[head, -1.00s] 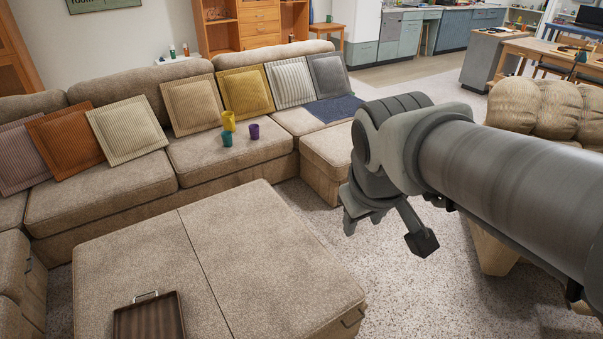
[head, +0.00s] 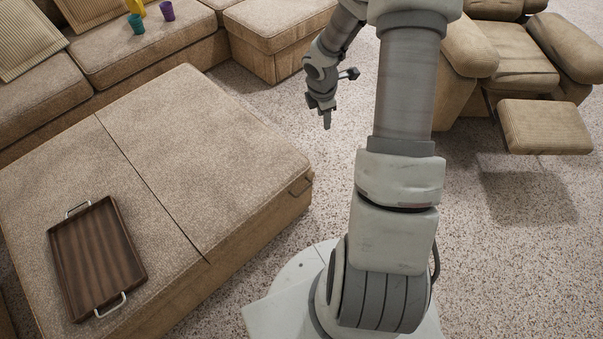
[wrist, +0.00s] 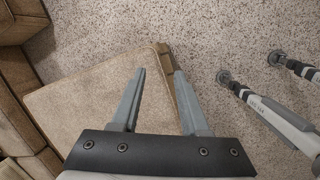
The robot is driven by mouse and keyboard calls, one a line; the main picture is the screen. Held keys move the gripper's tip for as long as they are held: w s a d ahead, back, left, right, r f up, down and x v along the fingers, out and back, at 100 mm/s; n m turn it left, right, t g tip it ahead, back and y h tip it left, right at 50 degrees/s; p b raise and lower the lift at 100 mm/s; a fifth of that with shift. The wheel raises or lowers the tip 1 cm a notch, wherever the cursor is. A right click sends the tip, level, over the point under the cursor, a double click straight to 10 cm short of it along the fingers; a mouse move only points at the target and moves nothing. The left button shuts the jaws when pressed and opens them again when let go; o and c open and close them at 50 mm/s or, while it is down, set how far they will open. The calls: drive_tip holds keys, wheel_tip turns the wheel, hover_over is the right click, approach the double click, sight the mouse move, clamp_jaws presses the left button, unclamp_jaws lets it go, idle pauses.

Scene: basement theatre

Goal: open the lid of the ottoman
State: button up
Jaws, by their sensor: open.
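The ottoman (head: 197,130) is a wide, low, beige upholstered block. A seam splits its top into two panels, and both lie flat and closed. A small dark handle (head: 301,186) sits on its right side, just below the right panel's edge. My gripper (head: 325,117) hangs with fingers down, beyond the ottoman's right side and apart from the handle. In the wrist view my gripper (wrist: 160,73) is open and empty, with its fingers over the edge of the ottoman's top (wrist: 90,105). The handle is not clear in that view.
A brown wooden tray (head: 97,257) with metal handles lies on the ottoman's left panel. A sectional sofa (head: 150,50) with cups (head: 137,23) on it stands behind. A recliner (head: 530,60) with its footrest out is at the right. Speckled carpet (head: 520,240) is clear at the lower right.

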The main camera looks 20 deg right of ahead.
sight(307, 188)
drive_tip(key=a+f+n+y+b, duration=0.1)
drive_tip(key=f+b, duration=0.2)
drive_tip(key=f, duration=0.9)
drive_tip(key=w+a+f+n+y+b, duration=0.1)
drive_tip(key=f+n+b, duration=0.1)
drive_tip(key=f, duration=1.1)
drive_tip(key=w+a+f+n+y+b, duration=0.1)
drive_tip(key=f+b, duration=0.3)
drive_tip(key=f, duration=0.8)
drive_tip(key=shift+w+f+n+b, duration=0.1)
drive_tip(key=shift+f+n+b, duration=0.3)
drive_tip(key=shift+n, duration=0.1)
clamp_jaws()
